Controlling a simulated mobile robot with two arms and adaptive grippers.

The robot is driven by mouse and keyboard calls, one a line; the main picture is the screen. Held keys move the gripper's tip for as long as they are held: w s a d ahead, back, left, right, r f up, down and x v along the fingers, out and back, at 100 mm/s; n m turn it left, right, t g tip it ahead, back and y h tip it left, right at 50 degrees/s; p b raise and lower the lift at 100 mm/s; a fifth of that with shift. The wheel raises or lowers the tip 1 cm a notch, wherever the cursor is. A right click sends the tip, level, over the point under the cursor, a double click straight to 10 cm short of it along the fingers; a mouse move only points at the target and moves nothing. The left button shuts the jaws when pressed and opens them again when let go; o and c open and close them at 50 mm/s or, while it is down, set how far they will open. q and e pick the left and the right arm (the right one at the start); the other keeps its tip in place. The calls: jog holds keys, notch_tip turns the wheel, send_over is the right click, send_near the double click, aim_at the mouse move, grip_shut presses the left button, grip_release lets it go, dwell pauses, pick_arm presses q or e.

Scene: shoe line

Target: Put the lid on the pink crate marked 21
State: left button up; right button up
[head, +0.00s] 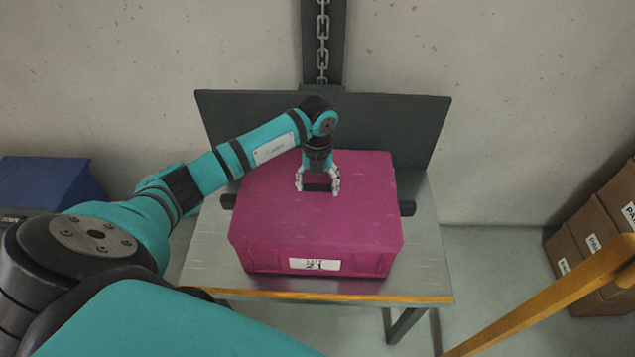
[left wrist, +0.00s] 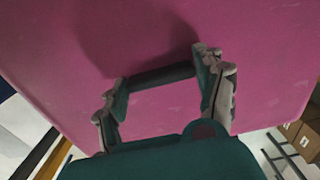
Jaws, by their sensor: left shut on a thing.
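The pink crate (head: 345,262) stands on a metal table, with a white label marked 21 on its front. The pink lid (head: 365,212) lies over the top of the crate and looks level with it; I cannot tell whether it is fully seated. The lid also fills most of the left wrist view (left wrist: 265,45). My left gripper (head: 318,187) points down at the middle of the lid and is shut on its dark bar handle (left wrist: 160,77), with a finger at each end. My right gripper is not in view.
The metal table (head: 425,265) has a yellow front edge and a dark back panel (head: 420,125). Dark bars stick out at both sides of the crate. Cardboard boxes (head: 595,235) are stacked at right, near a yellow rail (head: 545,305). A blue bin (head: 50,183) is at left.

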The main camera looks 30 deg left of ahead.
pick_arm(q)
jog(key=shift+f, duration=0.1)
dwell(0.7)
jog(key=o, duration=1.3)
jog(key=shift+o, duration=0.5)
jog(key=shift+r+p, duration=2.6)
jog(key=shift+r, duration=0.95)
